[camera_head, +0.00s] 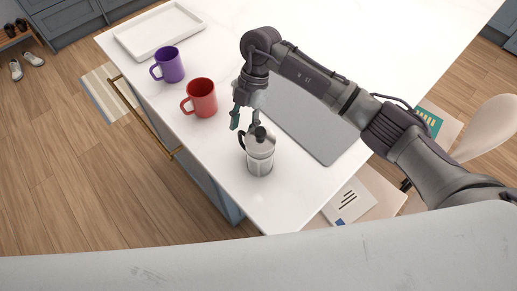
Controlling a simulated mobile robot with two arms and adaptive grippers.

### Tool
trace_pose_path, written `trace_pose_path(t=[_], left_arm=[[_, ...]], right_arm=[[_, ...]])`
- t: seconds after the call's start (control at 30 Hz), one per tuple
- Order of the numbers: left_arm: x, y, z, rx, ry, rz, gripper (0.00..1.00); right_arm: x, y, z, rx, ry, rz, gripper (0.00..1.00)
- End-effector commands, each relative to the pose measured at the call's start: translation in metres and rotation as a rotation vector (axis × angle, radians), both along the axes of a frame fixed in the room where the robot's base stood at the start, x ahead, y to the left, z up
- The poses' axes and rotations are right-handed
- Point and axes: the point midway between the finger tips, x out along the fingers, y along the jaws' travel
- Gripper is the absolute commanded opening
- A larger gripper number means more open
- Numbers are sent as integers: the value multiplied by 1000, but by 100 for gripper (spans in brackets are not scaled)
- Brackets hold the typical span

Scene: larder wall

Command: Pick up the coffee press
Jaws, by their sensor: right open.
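The coffee press (260,158) stands upright near the front corner of the white counter. It has a silver lid, a clear and metal body and a dark handle on its left side. My right gripper (244,122) is directly above and behind the press, pointing down, with its fingers open close to the lid and the top of the handle. I cannot tell whether a finger touches the press. My left gripper is not in view.
A red mug (201,98) and a purple mug (169,65) stand to the left on the counter (215,50). A white tray (160,32) lies at the back left. A grey flat panel (310,125) lies right of the press. The counter's front edge is close to the press.

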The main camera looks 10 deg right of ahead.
Motion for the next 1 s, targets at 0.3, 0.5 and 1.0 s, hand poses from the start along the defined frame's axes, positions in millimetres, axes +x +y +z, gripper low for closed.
trace_pose_path(t=[0.3, 0.5, 1.0], left_arm=[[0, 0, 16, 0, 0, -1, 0], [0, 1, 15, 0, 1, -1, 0], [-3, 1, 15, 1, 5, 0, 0]], right_arm=[[-9, 8, -30, 1, 1, 0, 41], [-9, 8, -30, 0, 0, 0, 38], [-8, 8, -30, 1, -1, 0, 0]])
